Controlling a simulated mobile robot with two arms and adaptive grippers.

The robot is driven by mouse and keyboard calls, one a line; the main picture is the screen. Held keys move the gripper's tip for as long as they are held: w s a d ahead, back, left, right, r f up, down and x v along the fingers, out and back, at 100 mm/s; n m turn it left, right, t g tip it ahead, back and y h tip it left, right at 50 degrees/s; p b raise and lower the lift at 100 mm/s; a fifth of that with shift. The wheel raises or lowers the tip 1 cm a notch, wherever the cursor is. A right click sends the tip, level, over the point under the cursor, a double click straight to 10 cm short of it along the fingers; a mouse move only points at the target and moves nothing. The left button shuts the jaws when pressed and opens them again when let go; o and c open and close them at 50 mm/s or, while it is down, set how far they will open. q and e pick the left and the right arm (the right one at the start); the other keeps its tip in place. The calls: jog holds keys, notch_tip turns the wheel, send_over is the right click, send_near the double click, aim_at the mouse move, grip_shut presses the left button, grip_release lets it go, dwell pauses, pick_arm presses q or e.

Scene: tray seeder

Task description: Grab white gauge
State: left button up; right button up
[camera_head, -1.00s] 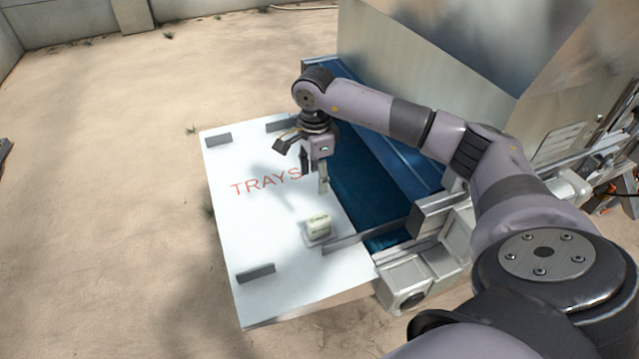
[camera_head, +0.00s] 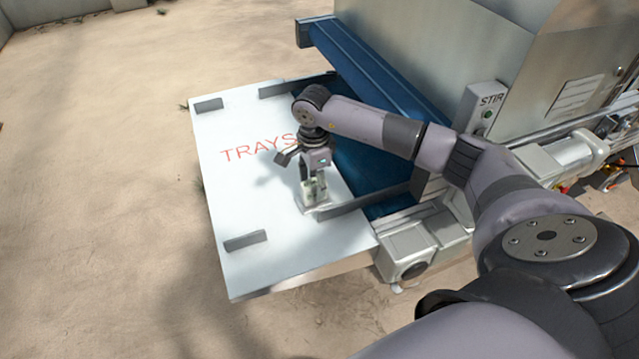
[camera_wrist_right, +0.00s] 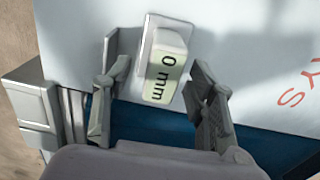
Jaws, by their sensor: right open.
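The white gauge (camera_head: 310,190) is a small pale block marked "0 mm" on a light base plate. It stands on the white tray table, near the table's right edge. In the right wrist view the gauge (camera_wrist_right: 165,68) shows between the two fingers, with a gap on each side. My right gripper (camera_head: 313,186) is open above and around the gauge in the head view, partly hiding it. Its fingers (camera_wrist_right: 160,85) also show in the right wrist view. My left gripper is not in view.
The white table (camera_head: 240,190) has red "TRAYS" lettering and low grey guides, one (camera_head: 365,199) close beside the gauge. A blue conveyor (camera_head: 380,85) and a metal machine (camera_head: 430,50) stand to the right. The table's left part is clear.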

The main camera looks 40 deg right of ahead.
jog(key=shift+f, duration=0.45)
jog(key=shift+w, duration=0.25)
jog(key=shift+s+r, duration=0.1)
jog(key=shift+s, duration=0.05)
jog(key=c, duration=0.4)
grip_shut()
